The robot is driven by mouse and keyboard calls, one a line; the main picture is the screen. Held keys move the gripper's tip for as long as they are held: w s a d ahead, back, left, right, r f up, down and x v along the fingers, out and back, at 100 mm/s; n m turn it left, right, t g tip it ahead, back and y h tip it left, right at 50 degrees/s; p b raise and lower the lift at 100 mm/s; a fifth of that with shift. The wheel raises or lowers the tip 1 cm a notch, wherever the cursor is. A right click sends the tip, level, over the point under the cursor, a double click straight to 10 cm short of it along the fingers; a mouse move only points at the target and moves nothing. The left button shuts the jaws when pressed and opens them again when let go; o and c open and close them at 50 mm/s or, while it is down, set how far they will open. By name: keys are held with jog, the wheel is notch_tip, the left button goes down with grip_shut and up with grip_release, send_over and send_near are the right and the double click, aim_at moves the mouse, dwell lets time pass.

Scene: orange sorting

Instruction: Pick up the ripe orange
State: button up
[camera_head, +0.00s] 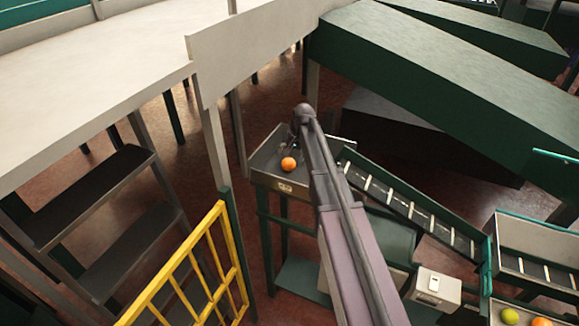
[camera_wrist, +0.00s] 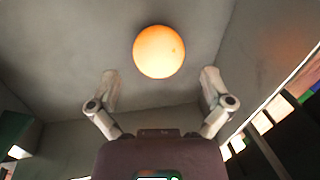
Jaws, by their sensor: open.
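An orange fruit (camera_head: 289,164) lies on a grey tray-like table (camera_head: 268,176) in the head view. The same orange (camera_wrist: 159,52) shows whole in the wrist view, at the top middle on the grey surface. My gripper (camera_wrist: 160,84) is open, with its two fingers spread apart. The orange lies just beyond the fingertips, centred between them and not held. In the head view my gripper is mostly hidden behind my arm, close to the orange.
A conveyor (camera_head: 410,211) slopes from the table down to the right. A bin at lower right holds a greenish-yellow fruit (camera_head: 509,316) and another orange (camera_head: 541,322). A yellow railing (camera_head: 199,272) and dark steps (camera_head: 92,197) stand at left. The table around the orange is clear.

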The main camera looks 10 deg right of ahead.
aim_at(290, 160)
jog(key=shift+b+x, duration=2.05)
jog(key=shift+x, duration=0.25)
jog(key=shift+s+d, duration=0.1)
jog(key=c, duration=1)
